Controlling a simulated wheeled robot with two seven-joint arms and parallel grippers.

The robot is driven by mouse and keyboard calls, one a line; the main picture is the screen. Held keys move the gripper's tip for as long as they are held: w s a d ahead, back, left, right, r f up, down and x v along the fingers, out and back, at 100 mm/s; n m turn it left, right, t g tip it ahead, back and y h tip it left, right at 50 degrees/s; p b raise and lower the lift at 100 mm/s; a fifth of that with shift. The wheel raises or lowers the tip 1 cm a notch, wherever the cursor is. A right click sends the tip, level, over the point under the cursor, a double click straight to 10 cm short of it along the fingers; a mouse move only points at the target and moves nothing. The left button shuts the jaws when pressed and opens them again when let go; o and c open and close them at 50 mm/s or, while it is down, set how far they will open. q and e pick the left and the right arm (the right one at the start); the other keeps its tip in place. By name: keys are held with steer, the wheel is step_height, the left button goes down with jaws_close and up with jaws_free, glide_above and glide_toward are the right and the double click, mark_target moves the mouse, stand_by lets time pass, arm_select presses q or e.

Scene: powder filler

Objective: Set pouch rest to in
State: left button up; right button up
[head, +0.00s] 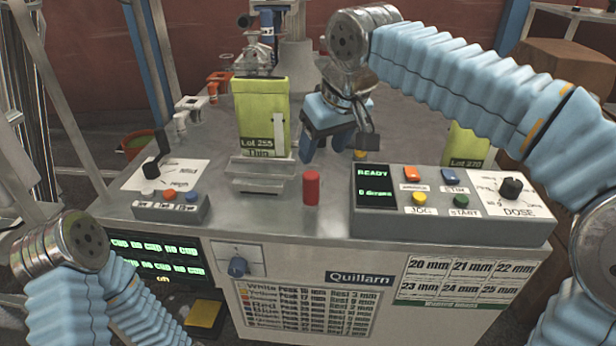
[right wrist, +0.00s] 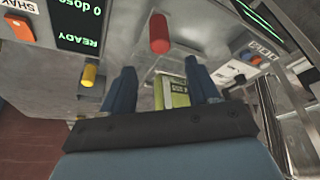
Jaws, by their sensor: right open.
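The pouch rest seems to be the stepped metal ledge (head: 262,172) in front of the filler; whether it is in or out I cannot tell. A green pouch (head: 263,105) labelled Lot 255 Thin stands upright just behind it. A red cylindrical knob (head: 311,188) stands to the right of the ledge and also shows in the right wrist view (right wrist: 159,33). My right gripper (head: 333,150) is open, pointing down behind the knob and right of the pouch. In the right wrist view its blue fingers (right wrist: 162,80) are apart, with the pouch (right wrist: 178,90) visible between them. My left gripper is out of view.
A control box (head: 450,225) with a READY screen, buttons and a dose dial stands at the right. A smaller button box (head: 165,207) and a lever plate (head: 165,174) are at the left. Another green pouch (head: 468,147) is partly hidden behind the control box.

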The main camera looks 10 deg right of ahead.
mark_target(312, 176)
steer(key=b+x, duration=0.2)
steer(key=x, duration=1)
steer(key=shift+w+f, duration=0.15)
steer(key=shift+f, duration=0.2)
jaws_close()
